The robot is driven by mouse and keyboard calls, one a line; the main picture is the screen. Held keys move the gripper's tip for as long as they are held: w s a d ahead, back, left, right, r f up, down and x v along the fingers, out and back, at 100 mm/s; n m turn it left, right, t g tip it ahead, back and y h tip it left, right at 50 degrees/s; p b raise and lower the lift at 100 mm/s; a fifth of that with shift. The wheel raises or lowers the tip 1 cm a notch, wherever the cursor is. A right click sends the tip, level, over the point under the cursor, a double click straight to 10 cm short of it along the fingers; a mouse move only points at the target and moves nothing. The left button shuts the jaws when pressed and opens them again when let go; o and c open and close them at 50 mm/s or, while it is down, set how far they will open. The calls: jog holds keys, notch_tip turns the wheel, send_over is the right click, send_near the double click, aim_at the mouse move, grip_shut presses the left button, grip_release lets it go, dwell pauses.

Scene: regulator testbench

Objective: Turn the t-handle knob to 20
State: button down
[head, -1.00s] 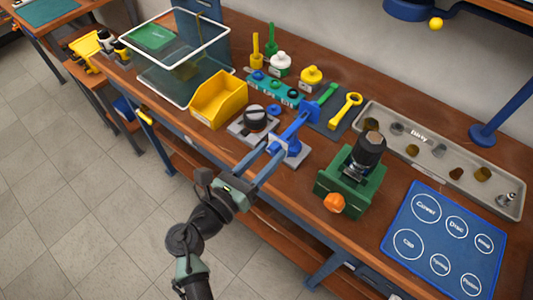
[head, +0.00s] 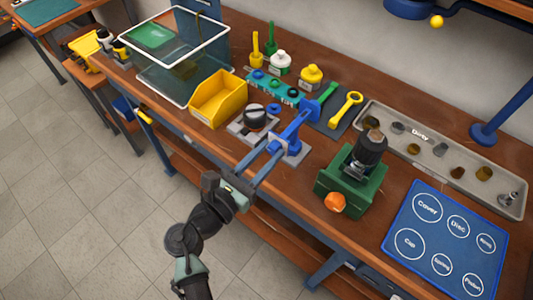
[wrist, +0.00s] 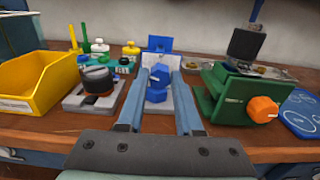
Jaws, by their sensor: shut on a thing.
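The blue t-handle knob (head: 290,135) stands on a pale grey base plate (head: 296,157) near the front edge of the workbench. It also shows in the wrist view (wrist: 157,84), between my two fingers. My gripper (head: 273,150) reaches it from the front, with a finger on either side, and is shut on it. The wrist view shows the gripper (wrist: 157,72) with its long blue-grey fingers along both sides of the blue part. A blue upright plate (wrist: 160,44) stands behind the knob. I cannot read a scale or the number 20.
A black round knob on a plate (head: 255,118) and a yellow bin (head: 219,99) stand left. A green fixture (head: 350,185) with an orange knob (head: 335,202) stands close right. A grey tray (head: 460,160) and blue mat (head: 446,238) lie farther right.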

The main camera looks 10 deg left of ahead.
jog(key=m+b, duration=0.1)
jog(key=m, duration=0.2)
jog(key=shift+f+m, duration=0.1)
jog(key=shift+m, duration=0.3)
jog(key=m+b, duration=0.2)
jog(key=m, duration=0.1)
jog(key=shift+m, duration=0.3)
jog(key=m+b, duration=0.3)
jog(key=m, duration=0.2)
jog(key=shift+f+b, duration=0.1)
jog(key=shift+b, duration=0.2)
jog(key=shift+m+b, duration=0.75)
jog(key=shift+m, duration=0.35)
jog(key=c, duration=0.6)
grip_release()
jog(key=shift+o, duration=0.2)
jog(key=shift+s, duration=0.15)
